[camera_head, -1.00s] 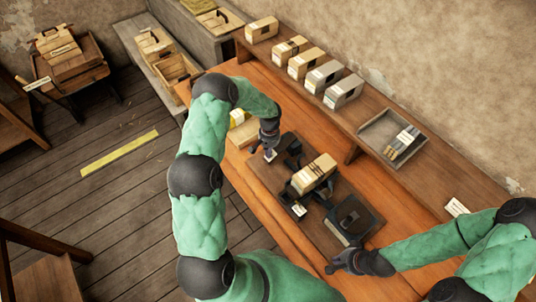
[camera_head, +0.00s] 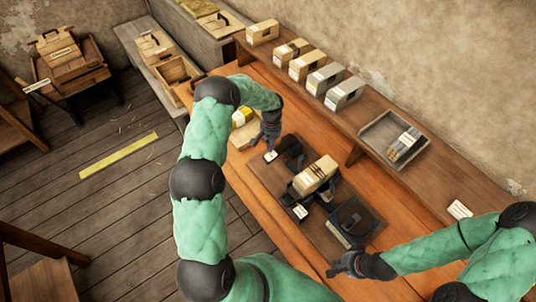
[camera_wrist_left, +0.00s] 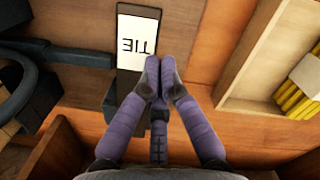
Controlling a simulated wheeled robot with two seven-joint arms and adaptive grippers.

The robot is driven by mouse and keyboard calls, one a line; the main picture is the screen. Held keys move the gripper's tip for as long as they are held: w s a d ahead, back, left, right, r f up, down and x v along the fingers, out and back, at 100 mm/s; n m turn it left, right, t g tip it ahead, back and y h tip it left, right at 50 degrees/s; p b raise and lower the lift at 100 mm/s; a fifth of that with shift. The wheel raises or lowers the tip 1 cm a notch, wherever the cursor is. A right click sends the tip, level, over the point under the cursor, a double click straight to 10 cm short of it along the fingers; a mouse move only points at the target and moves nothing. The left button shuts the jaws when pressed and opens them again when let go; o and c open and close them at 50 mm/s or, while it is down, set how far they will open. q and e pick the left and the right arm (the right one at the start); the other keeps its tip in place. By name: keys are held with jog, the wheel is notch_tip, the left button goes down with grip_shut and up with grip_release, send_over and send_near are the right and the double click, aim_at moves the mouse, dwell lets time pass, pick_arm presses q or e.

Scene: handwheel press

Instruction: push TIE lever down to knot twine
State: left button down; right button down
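The TIE lever's white label (camera_wrist_left: 138,42) shows in the left wrist view, on a dark bar just beyond my fingertips. In the head view the label (camera_head: 271,156) lies at the left end of the dark press board. My left gripper (camera_wrist_left: 158,72) has its purple fingers together with nothing visible between them. In the head view my left gripper (camera_head: 268,146) hangs beside the label; contact cannot be told. A tan parcel bound with twine (camera_head: 316,174) sits on the press's black holder. My right gripper (camera_head: 338,268) is at the table's front edge, its fingers too small to read.
A black round part (camera_head: 355,219) sits at the board's right end. Several parcels (camera_head: 307,63) and a grey tray (camera_head: 376,135) stand on the back shelf. The table's right part (camera_head: 400,225) is clear.

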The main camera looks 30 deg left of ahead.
pick_arm(q)
notch_tip(320, 180, up, 8)
jog(key=shift+f, duration=0.2)
dwell(0.3)
jog(key=shift+w+r, duration=0.1)
jog(key=shift+r, duration=0.05)
dwell(0.6)
